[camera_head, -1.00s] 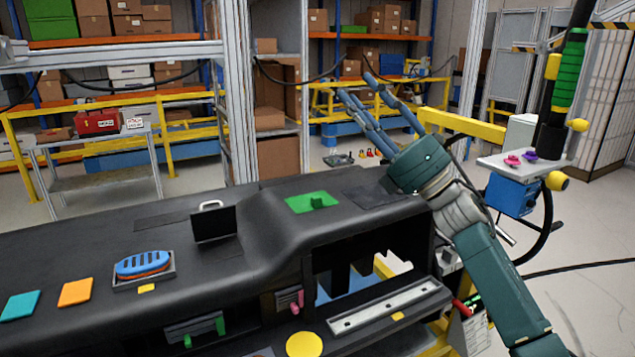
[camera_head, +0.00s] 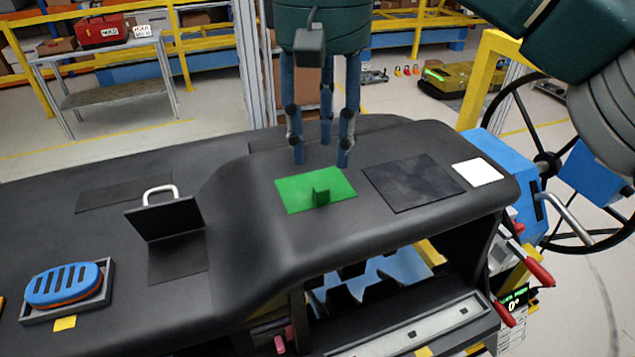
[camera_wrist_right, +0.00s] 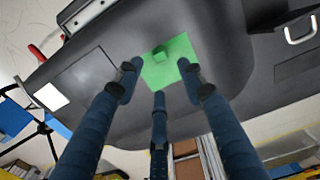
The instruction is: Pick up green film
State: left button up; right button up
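The green film (camera_head: 297,190) is a flat green sheet with a small upright green tab, lying on top of the black dashboard (camera_head: 240,235). My right gripper (camera_head: 321,155) points down just above and behind the film, with its three blue fingers spread apart and nothing between them. In the right wrist view the green film (camera_wrist_right: 181,50) lies beyond the fingertips of the right gripper (camera_wrist_right: 158,85), which are apart. No contact with the film is evident. My left gripper does not show.
Right of the film are a dark square panel (camera_head: 412,182) and a white square (camera_head: 477,172). Left are a raised black flap with a white handle (camera_head: 165,218) and a blue slotted piece (camera_head: 62,285) in a tray. A dark steering wheel (camera_head: 548,160) stands at the right.

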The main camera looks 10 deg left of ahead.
aim_at(321, 186)
jog(key=shift+f, duration=0.65)
jog(key=shift+w+d+f, duration=0.1)
jog(key=shift+f, duration=0.5)
jog(key=f, duration=0.1)
jog(key=f+p, duration=0.1)
jog(key=f, duration=0.2)
jog(key=shift+s+f+p, duration=0.1)
jog(key=shift+s+p, duration=0.2)
jog(key=shift+p, duration=0.05)
jog(key=shift+f, duration=0.2)
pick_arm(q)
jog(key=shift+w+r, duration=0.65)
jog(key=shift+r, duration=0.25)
pick_arm(e)
jog(key=c, duration=0.8)
